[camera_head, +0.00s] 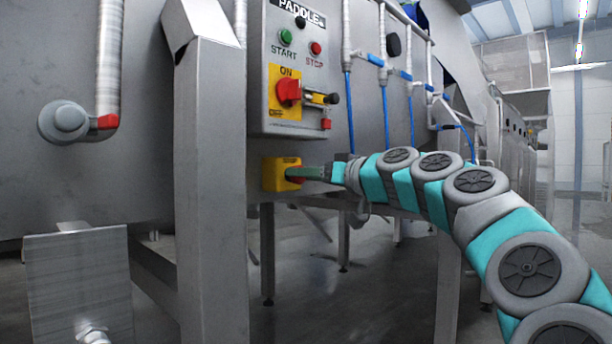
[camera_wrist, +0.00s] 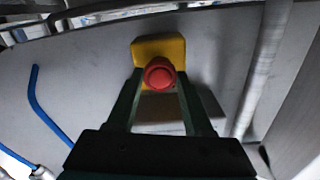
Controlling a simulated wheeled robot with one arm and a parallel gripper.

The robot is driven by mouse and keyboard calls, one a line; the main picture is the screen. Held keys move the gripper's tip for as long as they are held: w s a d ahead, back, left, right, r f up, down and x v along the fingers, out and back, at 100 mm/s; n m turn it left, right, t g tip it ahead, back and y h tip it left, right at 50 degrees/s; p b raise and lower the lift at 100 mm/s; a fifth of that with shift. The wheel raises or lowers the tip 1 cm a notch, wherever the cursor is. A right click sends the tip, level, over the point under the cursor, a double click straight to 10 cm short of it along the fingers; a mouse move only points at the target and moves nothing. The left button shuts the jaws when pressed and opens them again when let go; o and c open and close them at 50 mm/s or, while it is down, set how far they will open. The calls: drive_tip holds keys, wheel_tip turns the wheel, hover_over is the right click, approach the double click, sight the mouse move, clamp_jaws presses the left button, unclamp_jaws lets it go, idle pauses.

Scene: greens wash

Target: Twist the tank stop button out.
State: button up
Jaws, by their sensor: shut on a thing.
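The tank stop button is a red mushroom head (camera_wrist: 159,74) on a yellow box (camera_wrist: 147,47) fixed to the steel tank wall. In the head view the yellow box (camera_head: 275,173) sits low, under the grey control panel, and a sliver of the red button shows beside my gripper. My gripper (camera_head: 298,173) reaches it from the right. In the wrist view my gripper (camera_wrist: 159,83) has its two dark green fingers on either side of the red head, shut on it. The fingertips' far sides are hidden.
The control panel (camera_head: 292,115) above carries START and STOP buttons and a red rotary switch (camera_head: 288,91). A steel post (camera_head: 210,190) stands left of the yellow box. Blue hoses (camera_head: 385,115) hang at the right. Floor shows under the tank.

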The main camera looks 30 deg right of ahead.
drive_tip(key=shift+r+m, duration=0.1)
drive_tip(key=shift+m, duration=0.2)
clamp_jaws()
drive_tip(key=shift+m+p, duration=2.55)
drive_tip(key=shift+m, duration=1.05)
drive_tip(key=o, duration=1.2)
unclamp_jaws()
drive_tip(key=shift+s+d, duration=0.1)
